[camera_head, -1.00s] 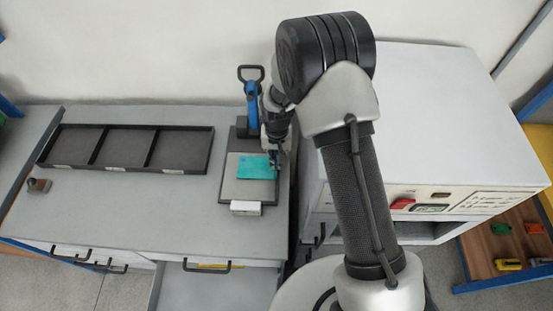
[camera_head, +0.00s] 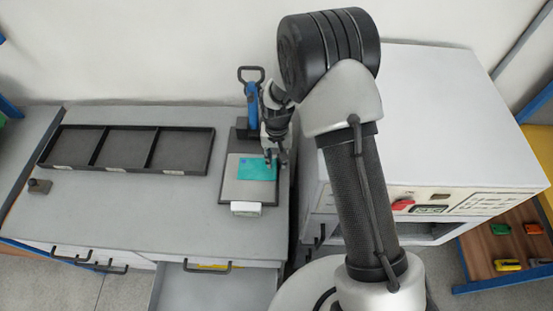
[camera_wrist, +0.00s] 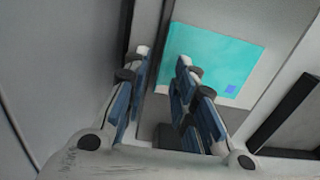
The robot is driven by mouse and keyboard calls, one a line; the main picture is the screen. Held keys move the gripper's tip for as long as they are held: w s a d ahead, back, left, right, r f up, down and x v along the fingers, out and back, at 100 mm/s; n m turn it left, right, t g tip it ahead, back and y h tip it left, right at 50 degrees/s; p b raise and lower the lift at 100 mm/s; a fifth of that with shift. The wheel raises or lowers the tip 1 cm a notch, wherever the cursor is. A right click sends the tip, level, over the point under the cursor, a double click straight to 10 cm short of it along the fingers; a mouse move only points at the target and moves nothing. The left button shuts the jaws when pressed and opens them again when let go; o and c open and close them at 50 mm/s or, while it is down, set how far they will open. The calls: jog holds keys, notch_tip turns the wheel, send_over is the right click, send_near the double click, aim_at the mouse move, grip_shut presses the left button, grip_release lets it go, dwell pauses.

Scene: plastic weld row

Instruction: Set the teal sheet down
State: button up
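The teal sheet (camera_head: 257,169) lies flat on a grey plate (camera_head: 232,187) of a small bench device with a blue-handled lever. In the wrist view the teal sheet (camera_wrist: 210,60) shows a small blue square near one corner. My gripper (camera_head: 276,160) is at the sheet's right edge in the head view. In the wrist view my gripper (camera_wrist: 163,57) has its fingers apart with nothing seen between the tips. One finger overlaps the sheet's edge in the picture; I cannot tell whether it touches.
The blue lever (camera_head: 252,103) stands just behind the plate, near my gripper. A dark three-compartment tray (camera_head: 127,169) sits at the left. A large white machine (camera_head: 430,120) stands close on the right. The bench front left of the plate is clear.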

notch_tip(320, 180, up, 10)
jog(key=p, duration=0.2)
jog(key=shift+r, duration=0.25)
